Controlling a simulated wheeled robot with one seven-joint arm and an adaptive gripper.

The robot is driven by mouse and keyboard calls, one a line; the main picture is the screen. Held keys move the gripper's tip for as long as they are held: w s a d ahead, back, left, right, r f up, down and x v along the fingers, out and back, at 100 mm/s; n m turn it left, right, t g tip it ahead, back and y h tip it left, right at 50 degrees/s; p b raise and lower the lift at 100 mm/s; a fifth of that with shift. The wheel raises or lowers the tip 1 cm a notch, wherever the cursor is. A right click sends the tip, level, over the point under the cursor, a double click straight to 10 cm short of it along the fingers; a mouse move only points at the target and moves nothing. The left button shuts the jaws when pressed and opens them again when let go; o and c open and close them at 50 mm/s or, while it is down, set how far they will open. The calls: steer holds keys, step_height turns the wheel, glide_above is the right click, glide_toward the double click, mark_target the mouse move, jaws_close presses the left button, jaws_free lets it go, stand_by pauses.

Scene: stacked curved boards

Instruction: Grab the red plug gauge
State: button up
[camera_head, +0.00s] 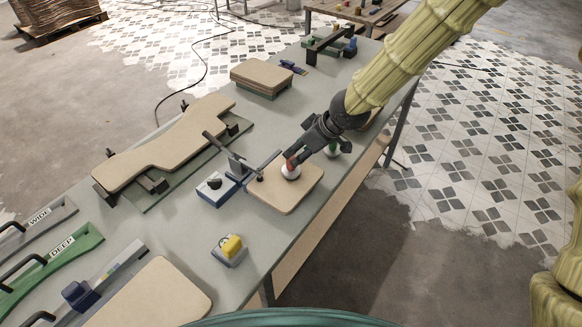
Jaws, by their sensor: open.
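A small rounded object with a red top and white lower part, which looks like the red plug gauge (291,172), is on a tan board (283,200) near the right edge of the table. My gripper (293,158) is open, and its dark fingers are right at the red top. The fingers hide part of the top, and I cannot tell whether they touch it. A similar green and white object (332,150) is just to the right, partly behind my gripper.
A blue and grey clamp-like fixture (216,188) stands left of the board. A grey block with a yellow top (230,249) is nearer the front. A long curved board (165,145) rests on supports at left. Stacked tan boards (261,74) lie farther back. Bare grey table shows between them.

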mark_target(292, 157)
steer(key=shift+p+x, duration=0.7)
steer(key=shift+x, duration=1.95)
steer(key=shift+s, duration=0.15)
steer(key=shift+c, duration=0.2)
jaws_close()
